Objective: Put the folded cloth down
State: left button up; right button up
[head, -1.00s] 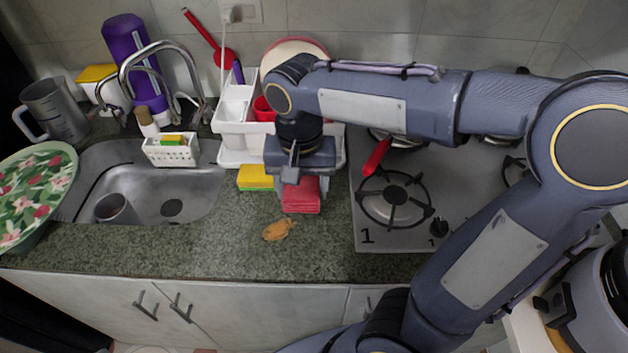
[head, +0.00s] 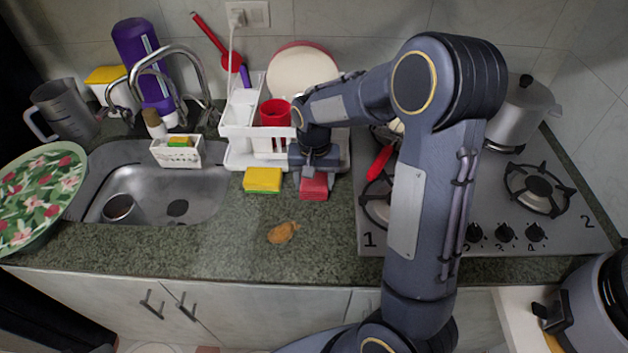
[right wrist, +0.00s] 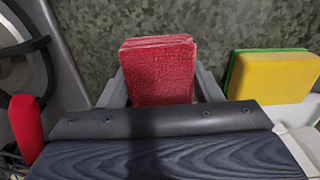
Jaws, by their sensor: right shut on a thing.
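The folded red cloth (head: 314,187) is at the counter in front of the white dish rack, left of the stove. My right gripper (head: 316,178) is over it and shut on it. In the right wrist view the cloth (right wrist: 158,70) stands between the two grey fingers, with its folded layers along the top edge. I cannot tell whether its lower edge touches the counter. My left gripper is not in view.
A yellow and green sponge (head: 262,180) lies just left of the cloth. The dish rack (head: 246,147) stands behind. A brown stain-like patch (head: 283,232) is on the counter in front. The stove (head: 470,200) is to the right, with a red-handled utensil (head: 379,163) near its left edge.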

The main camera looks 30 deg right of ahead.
jog(key=shift+f, duration=0.2)
